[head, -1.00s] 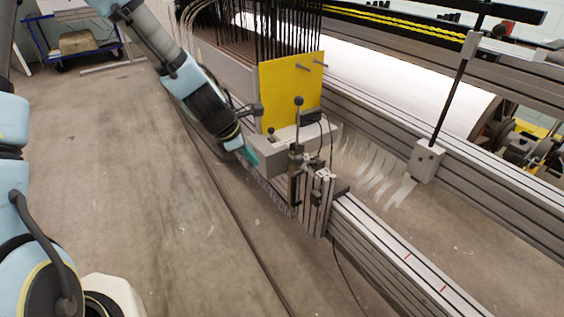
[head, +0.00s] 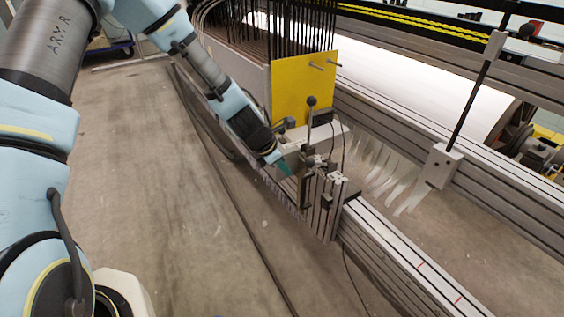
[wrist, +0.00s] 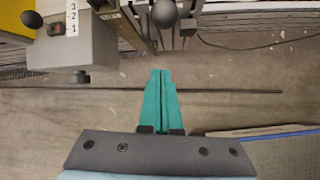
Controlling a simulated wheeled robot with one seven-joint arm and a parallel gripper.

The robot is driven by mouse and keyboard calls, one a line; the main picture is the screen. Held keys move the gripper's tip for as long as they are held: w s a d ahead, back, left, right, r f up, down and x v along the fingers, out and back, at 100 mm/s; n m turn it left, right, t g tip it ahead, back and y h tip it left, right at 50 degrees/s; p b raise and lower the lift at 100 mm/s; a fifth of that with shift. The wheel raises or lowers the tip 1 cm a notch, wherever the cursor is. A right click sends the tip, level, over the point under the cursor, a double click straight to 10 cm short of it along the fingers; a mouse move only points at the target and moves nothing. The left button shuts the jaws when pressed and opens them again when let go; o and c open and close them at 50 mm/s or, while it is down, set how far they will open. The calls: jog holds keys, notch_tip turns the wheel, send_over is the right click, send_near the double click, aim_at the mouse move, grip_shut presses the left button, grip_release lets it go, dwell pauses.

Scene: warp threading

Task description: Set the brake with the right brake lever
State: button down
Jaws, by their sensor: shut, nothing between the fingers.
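A brake lever with a dark ball knob (head: 311,101) stands upright on the grey machine block in front of the yellow plate. In the wrist view a dark ball knob (wrist: 165,12) shows at the top edge, just beyond my fingertips. A second, smaller dark knob (head: 289,122) stands to its left; I cannot tell from labels which is the right lever. My gripper (head: 285,168) is shut and empty, its teal fingers low beside the lever's mount, on its left. In the wrist view the closed fingers (wrist: 162,74) point toward the knob, with a visible gap. The lever's lower end is partly hidden.
The yellow plate (head: 300,92) and dark warp threads rise behind the levers. A slotted metal rail (head: 415,262) runs to the lower right. A white roll (head: 420,85) lies behind. The floor (head: 180,220) at left is clear.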

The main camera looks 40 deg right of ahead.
aim_at(320, 164)
jog(key=shift+s+d+f+p, duration=0.15)
jog(key=shift+d+f+p, duration=0.05)
jog(key=shift+d, duration=0.6)
jog(key=shift+s+d+f+p, duration=0.1)
jog(key=shift+d+f+p, duration=0.1)
jog(key=shift+d, duration=0.65)
jog(key=shift+s+d+f+p, duration=0.15)
jog(key=shift+d+p, duration=0.05)
jog(key=shift+d, duration=0.6)
jog(key=shift+r, duration=0.1)
jog(key=p, duration=0.2)
jog(key=shift+d+r+y+p, duration=0.1)
jog(key=shift+r+y+p, duration=0.2)
jog(key=shift+p, duration=0.1)
